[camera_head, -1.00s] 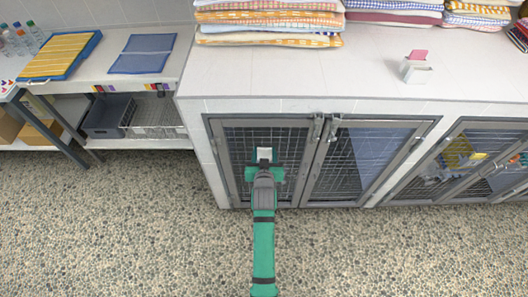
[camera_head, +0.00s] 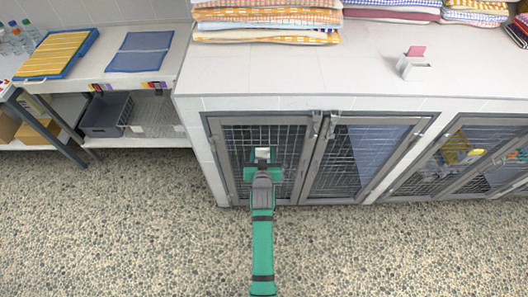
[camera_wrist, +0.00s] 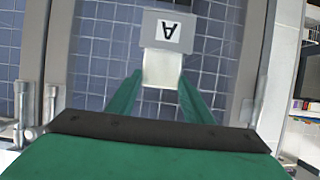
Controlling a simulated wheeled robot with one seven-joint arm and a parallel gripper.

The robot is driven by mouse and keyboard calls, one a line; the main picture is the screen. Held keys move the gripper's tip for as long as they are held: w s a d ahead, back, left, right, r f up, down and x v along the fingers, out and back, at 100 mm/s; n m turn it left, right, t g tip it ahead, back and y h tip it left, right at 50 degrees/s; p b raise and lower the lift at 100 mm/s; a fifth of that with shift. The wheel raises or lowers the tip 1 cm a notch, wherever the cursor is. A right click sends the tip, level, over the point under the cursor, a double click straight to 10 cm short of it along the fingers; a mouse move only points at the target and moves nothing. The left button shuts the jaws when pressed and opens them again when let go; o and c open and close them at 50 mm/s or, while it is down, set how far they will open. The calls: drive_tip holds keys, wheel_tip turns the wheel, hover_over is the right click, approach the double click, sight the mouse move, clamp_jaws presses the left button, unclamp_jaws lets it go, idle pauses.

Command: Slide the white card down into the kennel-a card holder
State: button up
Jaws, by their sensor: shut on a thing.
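My gripper (camera_wrist: 160,82) is shut on the white card (camera_wrist: 162,70), which stands between its green fingers. The kennel-a card holder (camera_wrist: 150,32), a pale grey piece with an upside-down "A" label, is just beyond the card in the wrist view. The card's far edge meets or overlaps the holder's edge; how deep it sits in the holder, if at all, I cannot tell. In the head view my gripper (camera_head: 262,166) is in front of the left mesh kennel door (camera_head: 292,175). A small white patch shows at its tip; card and holder cannot be told apart there.
A second mesh door (camera_head: 350,165) is to the right. Folded towels (camera_head: 265,22) and a white stand (camera_head: 413,69) with a pink card are on the counter (camera_head: 300,75). A side bench (camera_head: 110,80) is at left. The speckled floor (camera_head: 380,255) is clear.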

drive_tip(key=shift+f, duration=0.5)
drive_tip(key=o, duration=1.1)
drive_tip(key=v, duration=1)
drive_tip(key=shift+s+r, duration=0.25)
drive_tip(key=shift+s, duration=0.1)
drive_tip(key=shift+w, duration=0.1)
drive_tip(key=s, duration=2.1)
drive_tip(key=s+r+t, duration=0.1)
drive_tip(key=s+r, duration=0.3)
drive_tip(key=s, duration=0.3)
drive_tip(key=s+r, duration=0.5)
drive_tip(key=s, duration=0.3)
drive_tip(key=shift+t, duration=0.4)
